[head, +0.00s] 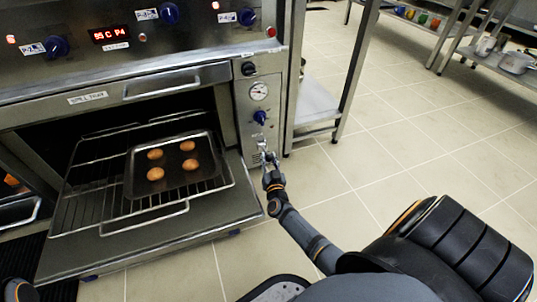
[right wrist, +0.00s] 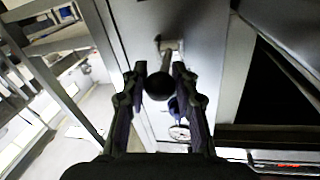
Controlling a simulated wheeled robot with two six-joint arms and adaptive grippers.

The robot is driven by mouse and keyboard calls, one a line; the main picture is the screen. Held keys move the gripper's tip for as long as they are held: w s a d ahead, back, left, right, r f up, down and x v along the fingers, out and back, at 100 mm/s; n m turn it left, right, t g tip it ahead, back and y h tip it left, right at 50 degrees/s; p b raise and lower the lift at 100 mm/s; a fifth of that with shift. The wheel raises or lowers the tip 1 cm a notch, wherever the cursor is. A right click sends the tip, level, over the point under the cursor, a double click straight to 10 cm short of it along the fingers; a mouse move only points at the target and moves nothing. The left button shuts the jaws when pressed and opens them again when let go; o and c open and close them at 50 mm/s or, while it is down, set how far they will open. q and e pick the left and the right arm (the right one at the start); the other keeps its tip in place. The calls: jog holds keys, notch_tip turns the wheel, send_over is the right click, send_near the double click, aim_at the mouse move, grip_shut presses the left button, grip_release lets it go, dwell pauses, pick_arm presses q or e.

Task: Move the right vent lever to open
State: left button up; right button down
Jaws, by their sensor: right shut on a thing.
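The right vent lever shows in the right wrist view as a black ball knob (right wrist: 158,87) on a short metal stem, set in a slot plate (right wrist: 171,46) on the oven's side panel. My right gripper (right wrist: 160,70) has its two fingers on either side of the lever and is shut on it. In the head view my right gripper (head: 265,156) is at the lower part of the narrow panel (head: 244,121), below a blue knob (head: 261,118), and hides most of the lever.
The oven door (head: 150,232) is folded down open, left of my right gripper. A wire rack (head: 80,212) holds a dark tray (head: 185,185) with several round buns. A gauge (head: 258,91) sits above the blue knob.

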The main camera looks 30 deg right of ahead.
aim_at(269, 155)
jog(key=shift+w+f, duration=0.15)
jog(key=shift+f, duration=1.55)
jog(key=shift+d+f, duration=0.1)
jog(key=c, duration=1)
grip_release()
jog(key=shift+w+r, duration=0.1)
jog(key=shift+r, duration=0.1)
notch_tip(269, 155, up, 10)
jog(key=shift+f, duration=0.1)
jog(key=shift+c, duration=0.3)
